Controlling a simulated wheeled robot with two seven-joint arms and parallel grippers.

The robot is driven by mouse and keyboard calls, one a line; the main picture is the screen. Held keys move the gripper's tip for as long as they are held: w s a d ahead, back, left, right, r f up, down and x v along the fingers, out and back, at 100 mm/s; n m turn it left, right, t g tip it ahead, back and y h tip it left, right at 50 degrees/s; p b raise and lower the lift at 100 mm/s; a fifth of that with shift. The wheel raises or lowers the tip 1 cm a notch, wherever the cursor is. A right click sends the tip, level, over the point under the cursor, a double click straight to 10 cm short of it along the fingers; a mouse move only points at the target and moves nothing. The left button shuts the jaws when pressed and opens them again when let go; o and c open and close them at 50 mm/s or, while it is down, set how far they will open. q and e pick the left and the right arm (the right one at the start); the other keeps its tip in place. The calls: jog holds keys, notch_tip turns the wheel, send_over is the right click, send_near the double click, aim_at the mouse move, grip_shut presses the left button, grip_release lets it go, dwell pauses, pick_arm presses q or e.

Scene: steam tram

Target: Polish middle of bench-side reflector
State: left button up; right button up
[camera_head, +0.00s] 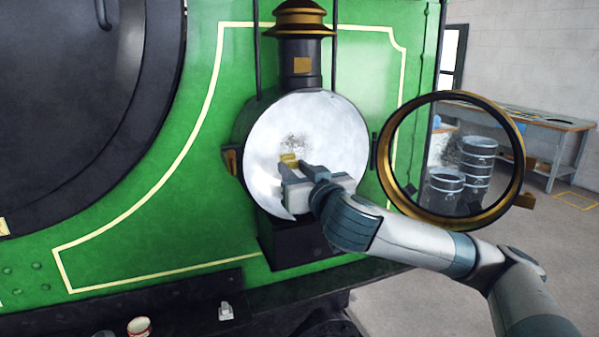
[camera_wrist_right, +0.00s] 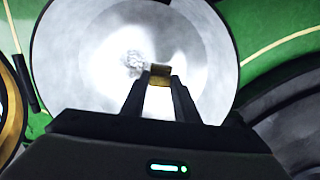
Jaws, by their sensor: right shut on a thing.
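The bench-side reflector (camera_head: 337,130) is a round silvery dish in a lamp on the green tram front. It fills much of the right wrist view (camera_wrist_right: 85,60). A dark speckled smudge (camera_head: 295,145) marks its middle and shows as a grey patch in the wrist view (camera_wrist_right: 133,62). My right gripper (camera_head: 300,168) is shut on a small yellow-brown pad (camera_head: 289,159), which also shows between the fingertips in the wrist view (camera_wrist_right: 161,71). The pad is just below the smudge in the head view; I cannot tell whether it touches the dish. My left gripper is not in view.
The lamp's brass-rimmed glass door (camera_head: 385,150) stands swung open to the right, near my right arm. A dark chimney with a brass cap (camera_head: 300,20) tops the lamp. A tin (camera_head: 139,326) sits at the lower left. A workbench (camera_head: 548,124) and drums (camera_head: 478,160) stand behind.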

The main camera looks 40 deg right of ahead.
aim_at(292, 167)
jog(key=shift+x, duration=1.6)
jog(key=shift+w+d+p, duration=0.1)
jog(key=shift+w+p, duration=0.2)
jog(key=shift+w, duration=0.25)
jog(key=shift+x, duration=0.95)
jog(key=shift+d+f, duration=0.1)
jog(key=shift+d, duration=0.05)
jog(key=shift+s+d+b, duration=0.25)
jog(key=shift+d+b, duration=0.1)
jog(key=shift+d, duration=0.45)
jog(key=shift+s+d+b, duration=0.25)
jog(key=shift+d+b, duration=0.1)
jog(key=shift+d, duration=0.4)
jog(key=shift+d, duration=0.1)
